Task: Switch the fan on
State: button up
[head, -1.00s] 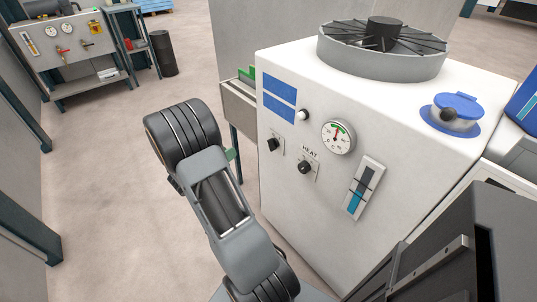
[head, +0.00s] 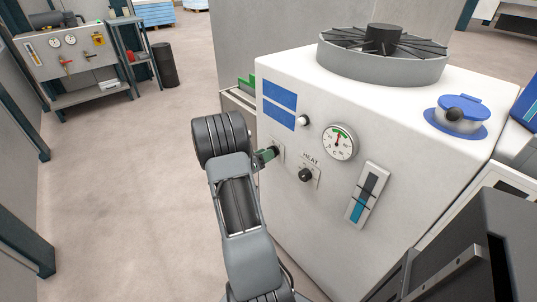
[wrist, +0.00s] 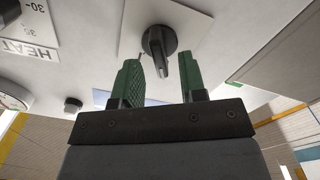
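The black rotary switch (wrist: 159,45) sits on a pale plate on the white cabinet; no FAN lettering is readable, but it is the knob beside the HEAT one. In the wrist view its pointer bar hangs toward my gripper (wrist: 161,80), between the two green fingers' tips. The fingers are open with a gap on both sides of the knob. In the head view my gripper (head: 267,156) is at the switch plate (head: 280,155) and hides the knob. The round fan (head: 382,60) is on the cabinet top; whether it spins cannot be told.
The HEAT knob (head: 305,175) is close to the right, with a dial gauge (head: 339,142) and a white button (head: 303,121) above. A level gauge (head: 367,195) is further right. A dark machine block (head: 455,250) stands at lower right. The floor at left is clear.

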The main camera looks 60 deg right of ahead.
jog(key=shift+x, duration=0.85)
jog(key=shift+c, duration=0.3)
grip_shut()
